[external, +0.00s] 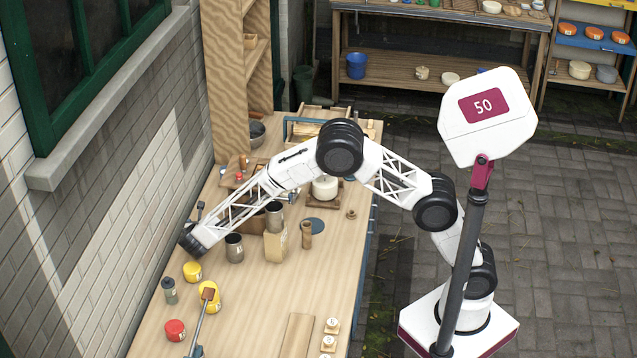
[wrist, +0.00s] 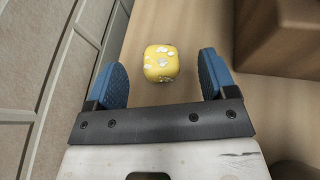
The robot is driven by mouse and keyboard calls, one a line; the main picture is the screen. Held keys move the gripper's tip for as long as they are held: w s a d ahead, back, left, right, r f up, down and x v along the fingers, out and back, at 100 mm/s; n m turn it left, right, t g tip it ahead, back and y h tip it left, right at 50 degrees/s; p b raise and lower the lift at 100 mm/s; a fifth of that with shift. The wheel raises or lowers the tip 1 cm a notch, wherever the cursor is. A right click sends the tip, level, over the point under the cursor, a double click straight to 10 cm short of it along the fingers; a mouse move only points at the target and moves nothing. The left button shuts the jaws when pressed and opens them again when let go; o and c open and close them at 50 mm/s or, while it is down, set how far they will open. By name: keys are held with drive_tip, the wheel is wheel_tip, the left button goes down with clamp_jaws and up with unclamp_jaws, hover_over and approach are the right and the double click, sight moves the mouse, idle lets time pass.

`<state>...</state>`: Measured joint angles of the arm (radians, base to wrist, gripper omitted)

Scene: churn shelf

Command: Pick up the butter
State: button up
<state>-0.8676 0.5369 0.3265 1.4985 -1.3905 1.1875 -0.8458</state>
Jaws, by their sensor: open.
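A small yellow block with white patches, which looks like the butter (wrist: 161,64), lies on the wooden surface in the wrist view. My gripper (wrist: 160,72) is open, with one blue finger to the left of the block and the other to the right. Gaps show between the block and both fingers, and nothing is held. In the external view my gripper (external: 190,240) is at the wall side of the bench. The block cannot be made out there, apparently hidden by my arm.
A brown box (wrist: 280,35) stands right of the block in the wrist view, and the pale wall (wrist: 45,50) runs along the left. In the external view a grey jar (external: 234,248), a cream block (external: 275,243) and yellow pots (external: 192,272) stand near my gripper.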

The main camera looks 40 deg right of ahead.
drive_tip(key=shift+w, duration=0.1)
drive_tip(key=shift+x, duration=2.55)
drive_tip(key=shift+a, duration=0.1)
drive_tip(key=shift+c, duration=0.2)
drive_tip(key=c, duration=1)
